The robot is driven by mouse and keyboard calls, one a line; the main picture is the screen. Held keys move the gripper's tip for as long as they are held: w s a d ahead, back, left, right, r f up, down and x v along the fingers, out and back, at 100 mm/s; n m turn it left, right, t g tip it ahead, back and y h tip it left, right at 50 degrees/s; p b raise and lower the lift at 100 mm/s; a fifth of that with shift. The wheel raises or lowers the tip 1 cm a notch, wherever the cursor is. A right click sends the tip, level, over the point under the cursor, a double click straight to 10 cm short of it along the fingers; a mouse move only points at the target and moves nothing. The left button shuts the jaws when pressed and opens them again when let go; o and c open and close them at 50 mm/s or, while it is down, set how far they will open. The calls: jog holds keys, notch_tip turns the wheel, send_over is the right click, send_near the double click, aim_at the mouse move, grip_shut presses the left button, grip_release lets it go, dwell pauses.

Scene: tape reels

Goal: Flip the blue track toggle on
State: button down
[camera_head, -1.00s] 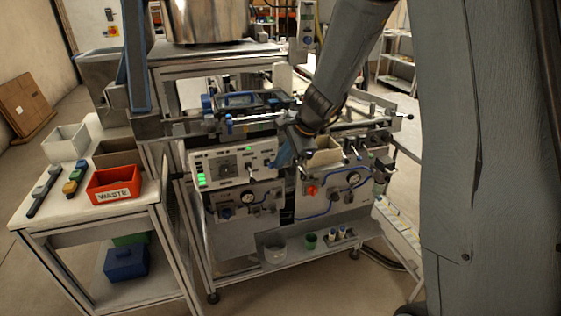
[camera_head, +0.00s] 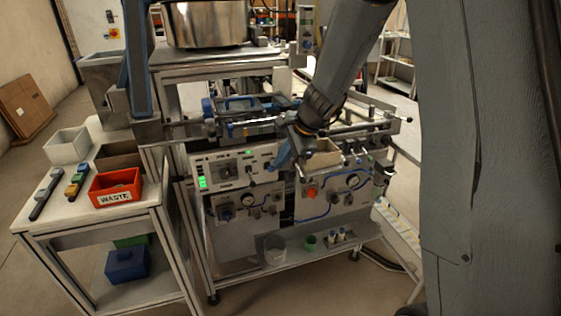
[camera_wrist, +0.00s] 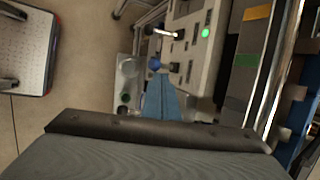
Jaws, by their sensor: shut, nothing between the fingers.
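The white control panel (camera_head: 226,172) stands on the front of the machine, with a lit green lamp near its top edge. In the wrist view, the panel (camera_wrist: 197,60) carries a bare metal toggle lever (camera_wrist: 165,33) and a blue-tipped toggle (camera_wrist: 154,63). A green lamp (camera_wrist: 206,33) is lit near the metal lever; the lamp near the blue toggle looks dark. My gripper (camera_head: 276,168) is shut and empty at the panel's right end. In the wrist view its blue fingertips (camera_wrist: 160,77) are right by the blue tip; I cannot tell whether they touch. The blue toggle is not clear in the head view.
A cream open bin (camera_head: 322,160) sits just right of my gripper. A lower panel with a red knob (camera_head: 311,192) is below it. A side table holds a red WASTE bin (camera_head: 116,187). Rails and rollers run above the panel.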

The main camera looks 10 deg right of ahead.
jog(key=shift+r, duration=0.35)
jog(key=shift+r+p, duration=0.1)
jog(key=shift+p, duration=0.2)
